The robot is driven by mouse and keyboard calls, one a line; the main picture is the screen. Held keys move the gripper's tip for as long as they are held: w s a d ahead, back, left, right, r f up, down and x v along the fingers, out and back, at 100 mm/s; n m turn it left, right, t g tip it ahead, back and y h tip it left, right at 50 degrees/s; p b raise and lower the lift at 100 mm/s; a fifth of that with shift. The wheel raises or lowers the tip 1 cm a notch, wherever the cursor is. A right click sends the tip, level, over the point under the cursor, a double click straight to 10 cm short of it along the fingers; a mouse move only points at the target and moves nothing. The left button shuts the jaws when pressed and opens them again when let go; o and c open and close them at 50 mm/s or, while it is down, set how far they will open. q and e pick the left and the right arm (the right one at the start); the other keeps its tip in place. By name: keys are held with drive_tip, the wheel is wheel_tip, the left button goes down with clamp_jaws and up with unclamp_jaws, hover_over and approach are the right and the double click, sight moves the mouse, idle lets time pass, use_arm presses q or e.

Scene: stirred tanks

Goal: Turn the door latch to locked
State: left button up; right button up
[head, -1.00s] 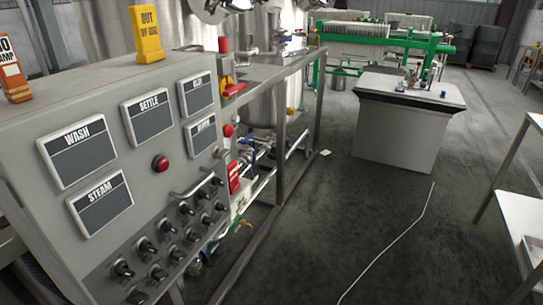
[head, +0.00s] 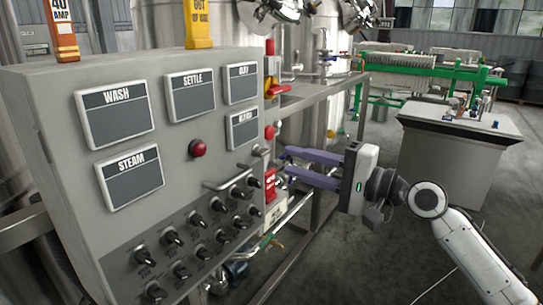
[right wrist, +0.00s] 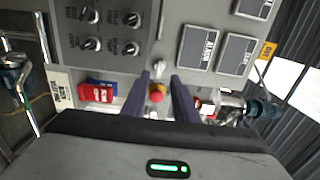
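The grey control cabinet (head: 235,60) fills the left of the head view. A small silver knob at its front right edge (head: 259,150) looks like the door latch. In the right wrist view this latch (right wrist: 159,66) lies just beyond and between my fingertips; which way it is turned is too small to tell. My right gripper (head: 286,161) is open and empty, with purple fingers pointing left toward the cabinet edge. It also shows in the right wrist view (right wrist: 161,77), apart from the latch as far as I can tell. My left gripper is not in view.
A red button on yellow (right wrist: 157,93) sits between my fingers in the right wrist view. A bar handle (head: 230,172) and rows of black knobs (head: 200,230) are on the cabinet front. A red lockout tag (head: 270,186) hangs near the gripper.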

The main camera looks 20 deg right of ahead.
sight(266, 154)
drive_tip(key=x, duration=0.7)
clamp_jaws()
